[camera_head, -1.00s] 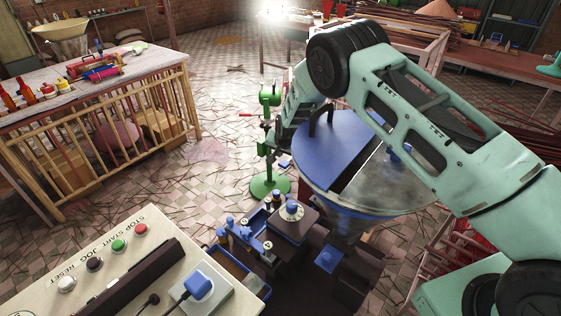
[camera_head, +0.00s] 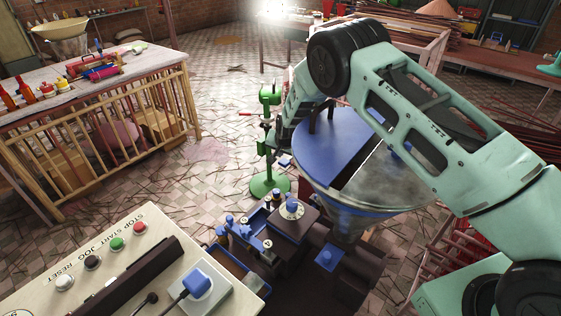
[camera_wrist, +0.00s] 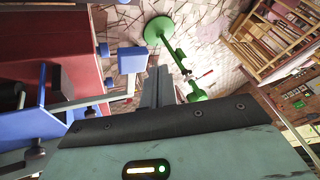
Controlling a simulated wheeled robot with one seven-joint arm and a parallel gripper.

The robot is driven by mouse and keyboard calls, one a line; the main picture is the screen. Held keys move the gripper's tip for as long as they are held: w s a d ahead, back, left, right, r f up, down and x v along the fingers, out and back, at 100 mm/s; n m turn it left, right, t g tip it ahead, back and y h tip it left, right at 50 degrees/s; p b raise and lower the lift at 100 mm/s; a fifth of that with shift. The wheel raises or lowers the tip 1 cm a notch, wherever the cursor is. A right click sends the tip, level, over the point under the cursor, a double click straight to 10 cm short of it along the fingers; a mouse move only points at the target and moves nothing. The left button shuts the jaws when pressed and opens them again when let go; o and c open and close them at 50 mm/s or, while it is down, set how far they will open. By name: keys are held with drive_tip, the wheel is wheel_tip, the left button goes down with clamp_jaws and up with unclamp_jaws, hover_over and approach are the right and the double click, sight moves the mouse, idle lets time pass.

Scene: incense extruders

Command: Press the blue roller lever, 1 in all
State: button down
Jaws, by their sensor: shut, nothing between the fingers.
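In the wrist view my gripper (camera_wrist: 160,88) is shut and empty, with its grey fingers pressed together. Beside the fingers, on the left, a grey bent lever arm (camera_wrist: 105,101) ends near a blue block (camera_wrist: 133,59); this may be the blue roller lever, but I cannot be sure. The fingertips look close to the blue block; I cannot tell whether they touch. In the head view, small blue fittings (camera_head: 245,232) sit on the dark machine below the blue hopper (camera_head: 330,150). My gripper is not clear there, beside the hopper's far left side.
A control panel (camera_head: 110,250) with several buttons and a blue plug (camera_head: 196,285) is at the lower left. A green stand (camera_head: 268,185) rises from the floor behind the machine. A wooden-railed table (camera_head: 100,110) stands at the left. Tiled floor lies between.

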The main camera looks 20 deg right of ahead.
sight(281, 161)
drive_tip(key=shift+s+d+f+b, duration=0.1)
drive_tip(key=shift+s+f+b, duration=0.15)
drive_tip(key=shift+f+b, duration=0.45)
drive_tip(key=shift+s+d+f+b, duration=0.15)
drive_tip(key=shift+f+b, duration=0.25)
drive_tip(key=shift+f, duration=0.6)
idle(1.1)
drive_tip(key=shift+r, duration=0.1)
drive_tip(key=shift+s+r+p, duration=0.15)
drive_tip(key=shift+r+p, duration=0.2)
drive_tip(key=shift+r, duration=0.15)
drive_tip(key=shift+d+r, duration=0.1)
drive_tip(key=shift+r, duration=0.4)
drive_tip(key=r, duration=0.1)
drive_tip(key=r+p, duration=0.1)
drive_tip(key=r, duration=0.1)
drive_tip(key=w+r, duration=0.1)
drive_tip(key=shift+a+r+p, duration=0.25)
drive_tip(key=shift+a+p, duration=0.1)
drive_tip(key=shift+p, duration=0.05)
drive_tip(key=shift+w+a+r, duration=0.1)
drive_tip(key=shift+r, duration=0.15)
drive_tip(key=shift+a, duration=0.1)
